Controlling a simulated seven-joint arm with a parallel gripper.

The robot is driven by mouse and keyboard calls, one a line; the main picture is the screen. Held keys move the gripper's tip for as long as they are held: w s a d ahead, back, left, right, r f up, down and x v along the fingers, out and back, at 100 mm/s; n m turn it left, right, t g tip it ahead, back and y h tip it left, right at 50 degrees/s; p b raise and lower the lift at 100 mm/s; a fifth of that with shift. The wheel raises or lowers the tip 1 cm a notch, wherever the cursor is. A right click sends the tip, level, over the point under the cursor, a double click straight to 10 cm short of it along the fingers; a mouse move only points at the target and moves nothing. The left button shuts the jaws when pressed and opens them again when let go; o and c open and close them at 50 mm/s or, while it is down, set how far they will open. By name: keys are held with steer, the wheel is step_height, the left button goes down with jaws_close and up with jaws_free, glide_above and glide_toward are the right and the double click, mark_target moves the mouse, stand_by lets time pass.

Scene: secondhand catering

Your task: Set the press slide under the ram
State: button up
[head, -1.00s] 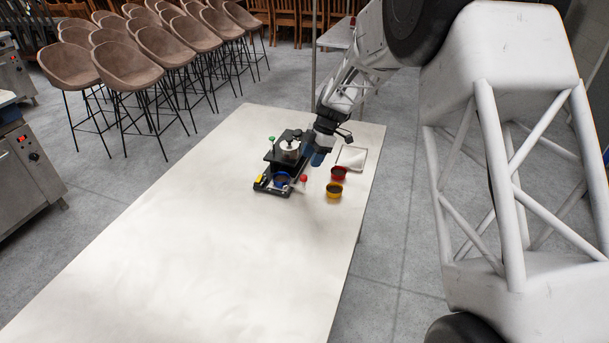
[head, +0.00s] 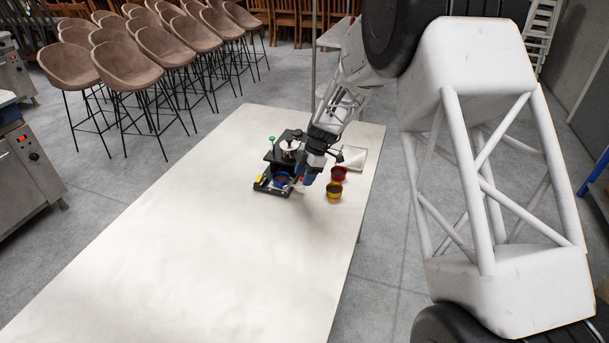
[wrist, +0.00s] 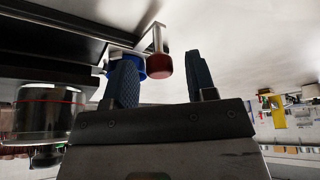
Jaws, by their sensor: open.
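The press (head: 273,156) is a black frame on the table with a silver round part on top and a green knob (head: 271,139). Its slide (head: 272,190) juts out at the front, with a blue-rimmed cup (head: 281,178) on it, in front of the ram area rather than under it. The slide's red knob (wrist: 158,66) on a metal bar shows in the wrist view between my fingers' lines, apparently a little beyond the tips. My gripper (head: 305,180) is open at the slide's right side, blue fingers (wrist: 163,72) apart. It hides the knob in the head view.
A red cup (head: 339,173) and a yellow cup (head: 334,191) stand just right of my gripper. A pale square tray (head: 354,157) lies behind them. The near and left table (head: 190,240) is clear. Bar stools stand beyond the table.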

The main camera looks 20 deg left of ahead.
jaws_close()
steer(key=shift+w, duration=0.1)
steer(key=w, duration=1.6)
steer(key=shift+w, duration=0.15)
steer(key=shift+w+r, duration=0.1)
steer(key=shift+c, duration=1.4)
jaws_free()
steer(key=shift+o, duration=1.4)
